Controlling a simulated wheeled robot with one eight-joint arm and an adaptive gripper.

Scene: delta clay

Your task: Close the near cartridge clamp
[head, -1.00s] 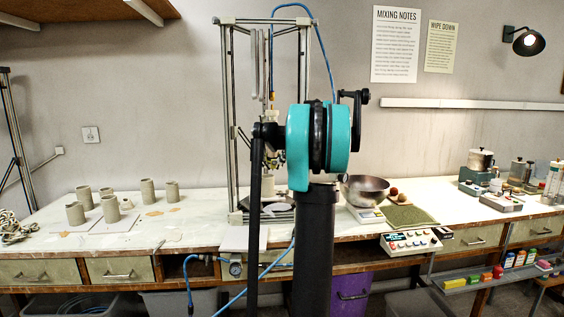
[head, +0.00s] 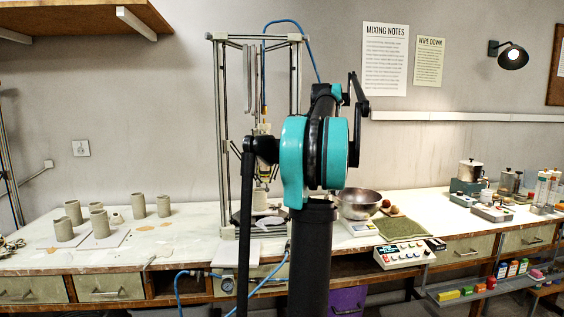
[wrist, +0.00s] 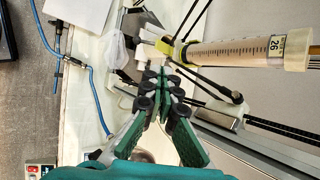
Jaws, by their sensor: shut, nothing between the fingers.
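In the wrist view a clay cartridge (wrist: 235,50), with a label reading 26 near its cream end cap, lies across the upper right. A yellow-green holder piece (wrist: 184,54) is around its left end; I cannot tell whether this is the near clamp or whether it is closed. My gripper (wrist: 163,73) has green fingers with their tips together and holds nothing. The tips appear close to the holder and white parts beside it; contact is unclear. In the head view the printer frame (head: 221,130) stands on the bench, and my arm hides the gripper.
Dark rods cross near the cartridge in the wrist view, and a blue hose (wrist: 92,95) runs at left. In the head view, clay cups (head: 100,222) stand left of the printer. A metal bowl (head: 361,203) and a control box (head: 403,253) are at right.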

